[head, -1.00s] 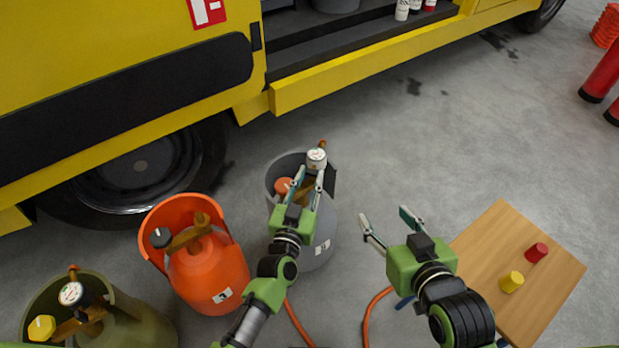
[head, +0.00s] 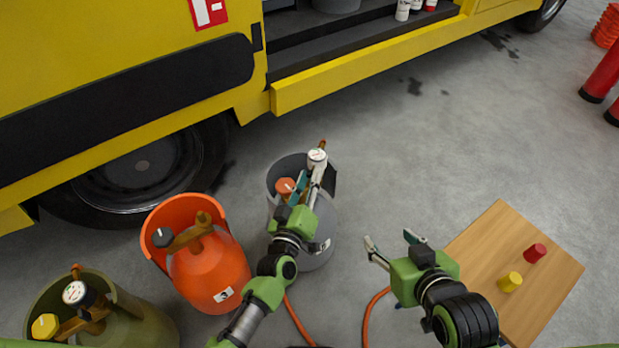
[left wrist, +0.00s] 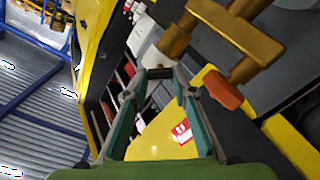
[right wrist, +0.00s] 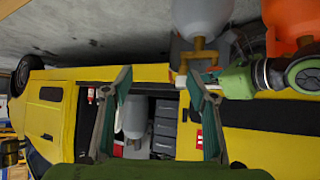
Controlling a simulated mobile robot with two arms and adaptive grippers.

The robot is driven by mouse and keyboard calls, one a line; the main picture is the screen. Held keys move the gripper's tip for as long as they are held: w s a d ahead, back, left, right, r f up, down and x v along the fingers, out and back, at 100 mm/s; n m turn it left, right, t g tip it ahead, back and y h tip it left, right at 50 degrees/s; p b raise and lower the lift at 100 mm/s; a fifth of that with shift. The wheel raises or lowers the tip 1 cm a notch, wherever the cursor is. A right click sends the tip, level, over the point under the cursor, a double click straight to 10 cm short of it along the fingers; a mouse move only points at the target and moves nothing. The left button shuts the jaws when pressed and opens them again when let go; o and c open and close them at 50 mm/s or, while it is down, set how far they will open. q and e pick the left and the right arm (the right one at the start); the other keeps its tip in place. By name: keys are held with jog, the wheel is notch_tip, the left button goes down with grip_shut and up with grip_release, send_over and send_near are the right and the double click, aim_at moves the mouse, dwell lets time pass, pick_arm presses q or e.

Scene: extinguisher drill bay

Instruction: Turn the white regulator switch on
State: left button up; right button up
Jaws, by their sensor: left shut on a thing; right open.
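The white regulator (head: 317,168) with a round white gauge (head: 317,155) sits on the brass valve of the grey cylinder (head: 322,215). It also shows as a white body in the left wrist view (left wrist: 146,38), beside the brass valve (left wrist: 205,25) and its orange knob (left wrist: 222,88). My left gripper (head: 307,183) is at the regulator; in its wrist view its fingertips (left wrist: 160,73) close on a small dark part before the white body, apparently its switch. The switch setting cannot be read. My right gripper (head: 392,243) is open and empty over the floor.
An orange cylinder (head: 215,275) and an olive cylinder (head: 140,325) stand to the left. A wooden table (head: 500,245) with a red knob (head: 535,253) and a yellow knob (head: 510,282) is at right. A yellow truck (head: 330,82) stands behind. Orange hose (head: 370,310) lies on the floor.

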pick_arm(q)
jog(key=n, duration=0.3)
jog(key=shift+f, duration=0.1)
jog(key=n+b, duration=0.1)
jog(key=n, duration=0.4)
jog(key=shift+f+n, duration=0.1)
jog(key=shift+n, duration=0.2)
jog(key=shift+n+b, duration=0.45)
jog(key=shift+n, duration=0.45)
pick_arm(e)
jog(key=w+a+r+t+y, duration=0.1)
jog(key=w+a+r+t, duration=0.1)
jog(key=w+r+t, duration=0.3)
jog(key=shift+w+a+r+y, duration=0.15)
jog(key=shift+a+r+y, duration=0.15)
jog(key=shift+r, duration=1.5)
pick_arm(q)
jog(key=o, duration=1.1)
